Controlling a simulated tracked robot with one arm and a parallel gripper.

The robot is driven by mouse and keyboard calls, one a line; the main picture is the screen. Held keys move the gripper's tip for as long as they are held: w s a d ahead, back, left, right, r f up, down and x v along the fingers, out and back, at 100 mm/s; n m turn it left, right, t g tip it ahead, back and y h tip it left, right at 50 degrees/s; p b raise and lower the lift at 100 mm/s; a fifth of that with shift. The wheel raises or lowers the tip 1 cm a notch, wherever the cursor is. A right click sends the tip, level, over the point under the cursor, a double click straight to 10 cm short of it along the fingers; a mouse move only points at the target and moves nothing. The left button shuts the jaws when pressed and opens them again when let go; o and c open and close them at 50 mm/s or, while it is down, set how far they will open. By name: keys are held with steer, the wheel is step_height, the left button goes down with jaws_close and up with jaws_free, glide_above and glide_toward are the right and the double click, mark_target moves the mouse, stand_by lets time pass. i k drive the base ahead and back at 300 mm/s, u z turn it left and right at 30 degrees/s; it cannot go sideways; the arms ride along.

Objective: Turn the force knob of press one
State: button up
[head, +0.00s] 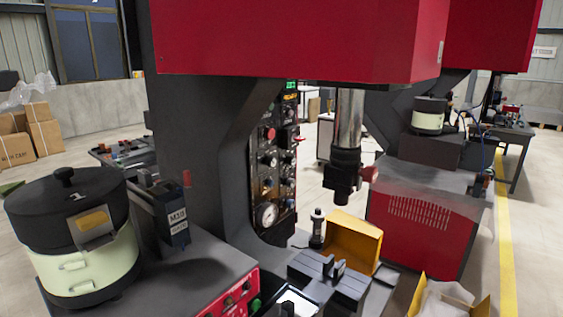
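The near red press (300,40) has a dark frame and a tall control panel (279,155) on its column. The panel carries several small knobs, among them a dark knob (270,160) and a red one (269,133). A round white gauge (266,214) sits low on it, and a green display (292,85) at its top. The labels are too small to read, so I cannot tell which is the force knob. A small dark part at the bottom middle may be the tip of my gripper (287,308). It is apart from the panel, and its fingers cannot be made out.
A bowl feeder (85,265) marked 1 stands at the left. The ram (347,150) hangs right of the panel, above a dark pronged block (332,276). A yellow bin (352,243) stands behind that block. A second red press (495,35) is at the right.

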mark_target(291, 161)
steer(key=u, duration=0.1)
steer(key=k, duration=0.95)
steer(key=z, duration=1)
steer(key=i, duration=1.25)
steer(key=z, duration=0.6)
steer(key=i, duration=1.25)
steer(key=u, duration=0.35)
steer(key=i, duration=1.2)
steer(key=u, duration=1.2)
steer(key=i, duration=0.9)
steer(key=u, duration=0.5)
steer(key=k, duration=0.2)
steer(key=u, duration=0.05)
